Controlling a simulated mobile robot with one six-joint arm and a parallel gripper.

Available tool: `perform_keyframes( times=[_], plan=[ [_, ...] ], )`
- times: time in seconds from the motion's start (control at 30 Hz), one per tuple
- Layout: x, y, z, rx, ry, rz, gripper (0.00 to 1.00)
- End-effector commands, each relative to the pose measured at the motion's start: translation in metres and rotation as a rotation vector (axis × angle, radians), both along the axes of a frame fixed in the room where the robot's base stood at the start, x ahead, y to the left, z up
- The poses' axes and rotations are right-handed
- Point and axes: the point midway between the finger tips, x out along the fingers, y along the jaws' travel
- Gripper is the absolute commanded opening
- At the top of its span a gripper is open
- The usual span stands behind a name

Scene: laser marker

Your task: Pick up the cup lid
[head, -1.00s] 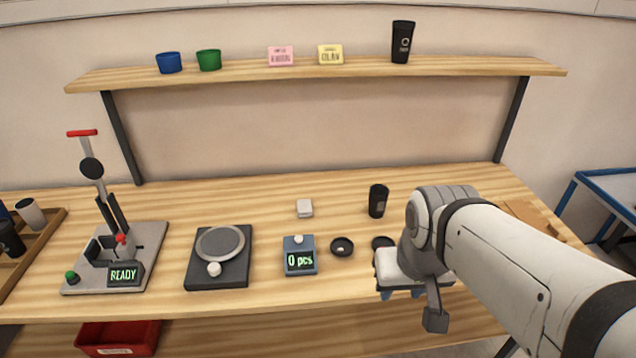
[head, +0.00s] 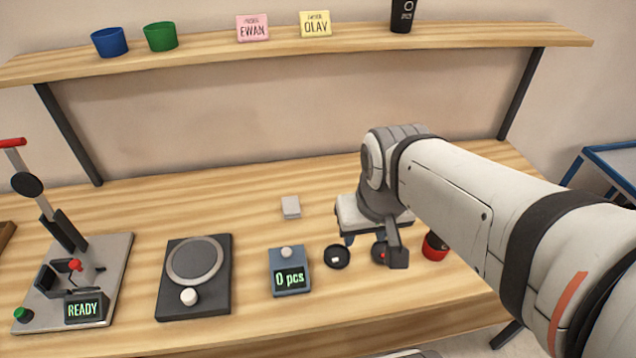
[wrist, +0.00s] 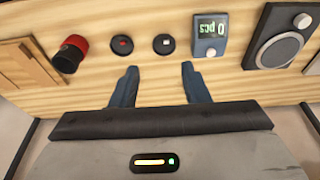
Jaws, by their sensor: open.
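Two small round dark pieces lie on the bench; I cannot tell for sure which is the cup lid. One, with a pale spot (head: 337,257), also shows in the wrist view (wrist: 164,44). The other, with a red spot (head: 379,252), is partly covered by my arm in the head view and clear in the wrist view (wrist: 121,45). My gripper (wrist: 160,66) is open and empty, its fingertips pointing towards the two pieces and apart from them. In the head view my gripper (head: 367,238) is behind them, partly hidden by my arm.
A counter reading "0 pcs" (head: 290,272), a round-plate device (head: 194,278) and a press marked READY (head: 84,308) stand left. A pale block (head: 290,207) lies behind. A shelf (head: 200,60) runs above.

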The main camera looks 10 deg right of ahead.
Motion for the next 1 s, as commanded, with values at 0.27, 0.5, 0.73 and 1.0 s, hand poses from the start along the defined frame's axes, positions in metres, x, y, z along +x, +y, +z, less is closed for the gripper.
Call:
perform_keyframes(
  times=[0.27,0.5,0.73,1.0],
  plan=[
    [0.038,0.007,-0.024,0.017,0.060,-0.083,0.65],
    [0.095,0.007,-0.085,0.038,0.151,-0.221,0.85],
    [0.130,0.006,-0.148,0.048,0.217,-0.336,0.89],
    [0.142,0.005,-0.184,0.051,0.246,-0.391,0.89]
  ],
)
